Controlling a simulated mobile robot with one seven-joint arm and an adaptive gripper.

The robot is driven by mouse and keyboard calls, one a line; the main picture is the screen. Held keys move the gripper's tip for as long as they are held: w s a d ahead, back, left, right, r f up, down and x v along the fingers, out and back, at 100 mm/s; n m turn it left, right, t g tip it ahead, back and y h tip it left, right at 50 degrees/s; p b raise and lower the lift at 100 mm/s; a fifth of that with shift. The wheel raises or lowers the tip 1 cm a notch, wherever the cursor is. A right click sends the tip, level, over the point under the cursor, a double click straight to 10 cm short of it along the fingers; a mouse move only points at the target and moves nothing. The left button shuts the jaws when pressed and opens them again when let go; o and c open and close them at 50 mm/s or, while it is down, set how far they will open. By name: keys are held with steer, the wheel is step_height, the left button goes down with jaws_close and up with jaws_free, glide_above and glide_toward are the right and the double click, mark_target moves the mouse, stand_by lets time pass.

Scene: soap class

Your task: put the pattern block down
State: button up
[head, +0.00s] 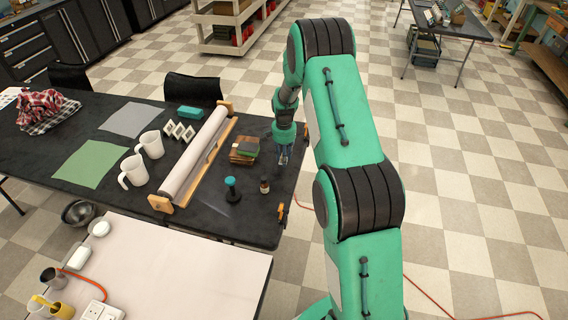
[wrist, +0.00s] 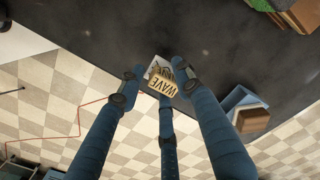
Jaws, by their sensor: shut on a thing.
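The pattern block (wrist: 167,80) is a small tan block with dark lettering that reads "WAVE". In the wrist view it sits between the blue fingers of my gripper (wrist: 156,73), which is shut on it. In the head view my gripper (head: 284,157) points down at the right end of the black table (head: 245,208). The block is too small there to make out clearly. I cannot tell whether the block touches the tabletop.
A stack of books or blocks (head: 244,150) lies left of my gripper. A small dark bottle (head: 265,186) and a teal-topped tool (head: 231,187) stand nearer. A long paper roll (head: 196,155) in a wooden holder lies further left. The table's right edge is close.

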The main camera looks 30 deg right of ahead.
steer(key=shift+f+b, duration=0.5)
steer(key=shift+f, duration=1.25)
steer(key=shift+f, duration=0.1)
steer(key=o, duration=1.1)
step_height(320, 180, up, 12)
steer(key=p, duration=0.2)
steer(key=shift+p, duration=0.3)
